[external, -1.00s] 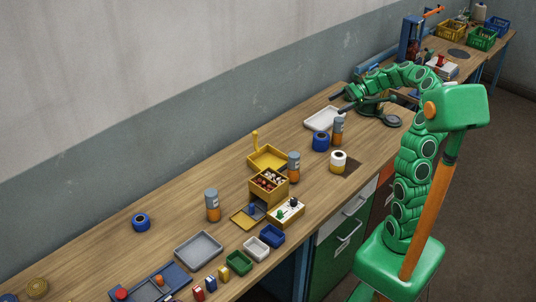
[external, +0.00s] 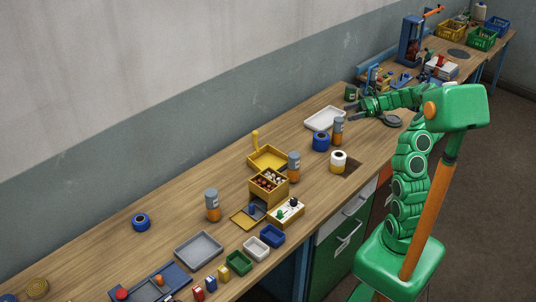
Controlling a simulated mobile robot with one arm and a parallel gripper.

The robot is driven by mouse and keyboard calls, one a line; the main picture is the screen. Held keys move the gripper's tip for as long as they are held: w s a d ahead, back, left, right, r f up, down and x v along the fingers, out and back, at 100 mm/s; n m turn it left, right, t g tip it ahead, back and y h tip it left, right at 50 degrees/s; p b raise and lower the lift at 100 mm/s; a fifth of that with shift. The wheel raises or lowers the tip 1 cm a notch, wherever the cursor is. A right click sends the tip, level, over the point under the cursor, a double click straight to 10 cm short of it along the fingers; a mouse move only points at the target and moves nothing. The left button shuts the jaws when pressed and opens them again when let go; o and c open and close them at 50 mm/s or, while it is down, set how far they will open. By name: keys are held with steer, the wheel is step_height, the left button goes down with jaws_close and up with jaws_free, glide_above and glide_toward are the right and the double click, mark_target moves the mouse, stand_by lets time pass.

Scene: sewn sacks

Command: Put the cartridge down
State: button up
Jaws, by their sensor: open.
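Several upright cylinders with grey tops and orange lower parts look like cartridges. One cartridge (external: 338,131) stands beside the blue roll, one (external: 293,167) stands beside the wooden box, and one (external: 212,205) stands farther left. My gripper (external: 352,106) is open above the far part of the bench, near the white tray (external: 324,118). I see nothing held between its fingers, though they are small here. A dark green can (external: 351,93) shows just behind the fingers; I cannot tell whether they touch.
A blue roll (external: 321,141) and a white roll (external: 338,162) stand near the closest cartridge. A yellow tray (external: 268,157), wooden box (external: 268,187) and grey tray (external: 199,250) lie farther left. The bench along the wall is mostly clear.

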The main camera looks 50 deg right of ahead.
mark_target(335, 123)
steer(key=shift+w+a+f, duration=0.85)
steer(key=shift+w+f, duration=0.05)
steer(key=shift+f, duration=0.2)
steer(key=shift+w+a+f, duration=0.9)
steer(key=shift+f, duration=0.2)
steer(key=shift+w+a+f, duration=0.85)
steer(key=shift+w+f, duration=0.05)
steer(key=shift+f, duration=0.2)
jaws_close()
